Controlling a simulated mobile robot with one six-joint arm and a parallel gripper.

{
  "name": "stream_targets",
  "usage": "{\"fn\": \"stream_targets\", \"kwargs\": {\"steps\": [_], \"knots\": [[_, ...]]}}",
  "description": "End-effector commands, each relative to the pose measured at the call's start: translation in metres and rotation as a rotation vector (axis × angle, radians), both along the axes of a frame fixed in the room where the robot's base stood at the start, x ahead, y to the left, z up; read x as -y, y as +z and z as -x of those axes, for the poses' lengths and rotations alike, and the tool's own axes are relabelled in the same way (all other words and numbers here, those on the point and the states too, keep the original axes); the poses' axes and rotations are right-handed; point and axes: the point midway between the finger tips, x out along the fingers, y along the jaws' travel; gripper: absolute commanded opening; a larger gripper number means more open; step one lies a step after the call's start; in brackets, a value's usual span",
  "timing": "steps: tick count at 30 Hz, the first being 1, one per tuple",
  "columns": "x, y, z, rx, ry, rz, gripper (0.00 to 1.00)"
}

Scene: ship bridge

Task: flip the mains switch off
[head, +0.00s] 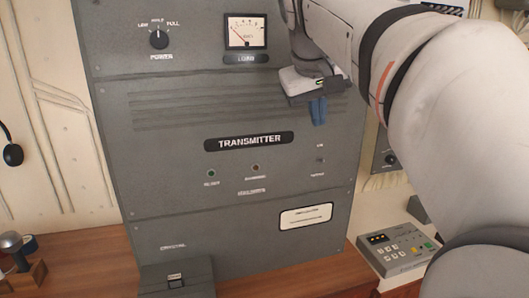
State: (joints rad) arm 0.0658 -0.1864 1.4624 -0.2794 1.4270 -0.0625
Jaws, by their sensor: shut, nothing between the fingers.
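The grey transmitter cabinet (170,195) fills the middle of the head view. A small switch (320,160) sits at the right of its lower middle panel, with tiny labels above and below. The labels are too small to read surely, and I cannot tell which way the lever points. My gripper (318,112) hangs above this switch, in front of the vented panel, with its blue fingers shut and pointing down. Nothing shows between the fingers. A clear gap in the picture separates the fingertips from the switch.
Above are the power knob (159,39) and load meter (246,31). My arm covers the right side.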

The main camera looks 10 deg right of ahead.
Motion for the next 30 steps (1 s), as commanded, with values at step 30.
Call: {"fn": "stream_targets", "kwargs": {"steps": [30], "knots": [[0.033,-0.069,-0.038,0.002,-0.012,0.009,0.0]]}}
